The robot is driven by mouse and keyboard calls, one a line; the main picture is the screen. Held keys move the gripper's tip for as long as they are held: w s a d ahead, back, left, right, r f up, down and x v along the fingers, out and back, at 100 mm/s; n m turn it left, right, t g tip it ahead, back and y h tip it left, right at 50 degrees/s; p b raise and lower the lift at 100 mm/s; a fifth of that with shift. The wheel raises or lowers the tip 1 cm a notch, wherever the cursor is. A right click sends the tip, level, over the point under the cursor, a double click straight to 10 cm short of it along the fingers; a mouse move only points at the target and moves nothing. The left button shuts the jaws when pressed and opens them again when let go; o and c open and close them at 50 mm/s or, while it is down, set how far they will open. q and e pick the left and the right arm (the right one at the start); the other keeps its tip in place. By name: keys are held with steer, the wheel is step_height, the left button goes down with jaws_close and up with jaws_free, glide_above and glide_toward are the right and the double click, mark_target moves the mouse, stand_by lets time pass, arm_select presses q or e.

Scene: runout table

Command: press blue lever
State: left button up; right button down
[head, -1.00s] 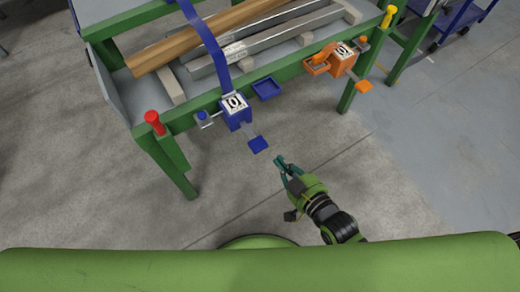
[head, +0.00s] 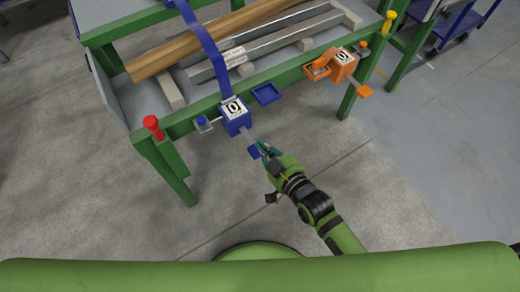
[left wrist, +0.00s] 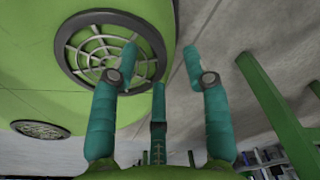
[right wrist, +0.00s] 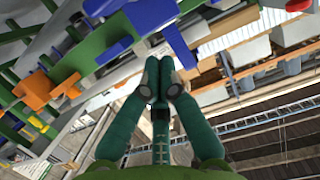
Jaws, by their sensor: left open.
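The blue lever (head: 253,154) is a flat blue paddle on a grey bar, sticking out of a blue box (head: 236,116) on the table's front rail. My right gripper (head: 263,148) is at the paddle, its fingertips overlapping the paddle's right side in the head view. I cannot tell whether they touch it. In the right wrist view its fingers (right wrist: 164,78) are drawn together with nothing seen between them, and a blue part (right wrist: 180,44) lies just beyond the tips. My left gripper (left wrist: 183,60) is open and empty in the left wrist view, near my green base.
An orange box (head: 343,66) with its own orange lever (head: 364,91) is on the rail to the right. A blue tray (head: 266,94) sits between the boxes. A red knob (head: 152,123) tops the left post. Wood and metal bars lie on the table. The floor in front is clear.

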mark_target(251, 141)
steer(key=shift+x, duration=1.1)
step_height(251, 141, down, 3)
steer(key=shift+s+f+b, duration=0.1)
steer(key=shift+f+b, duration=0.1)
steer(key=shift+b, duration=0.3)
steer(key=shift+f, duration=0.3)
arm_select(q)
steer(key=shift+t, duration=0.5)
steer(key=w, duration=0.4)
steer(key=shift+w+f, duration=0.2)
steer(key=shift+w, duration=0.1)
steer(key=shift+s, duration=0.1)
